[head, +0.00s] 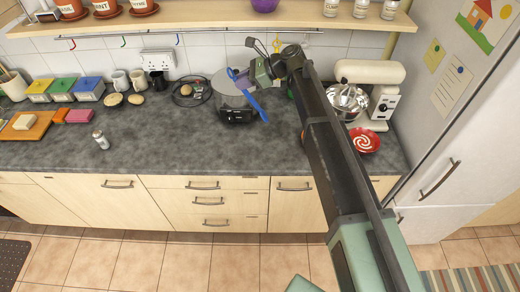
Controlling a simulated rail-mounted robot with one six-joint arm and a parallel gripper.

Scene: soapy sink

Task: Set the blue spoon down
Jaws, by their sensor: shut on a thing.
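The blue spoon (257,107) is in my gripper (244,84), in the head view a little right of the middle. My gripper is shut on it, near its upper end. The spoon slants down to the right, in front of a grey and black appliance (236,115) on the counter. I cannot tell from this one view how high the spoon hangs or whether it touches the appliance. My arm covers part of the counter to the right of the spoon.
The grey counter (190,150) is clear along its front. To the left are a wire basket (190,91), mugs (121,80), a shaker (101,139) and colored boxes (62,90). To the right are a stand mixer (372,85) and a red swirl bowl (364,140). A shelf (230,23) runs above.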

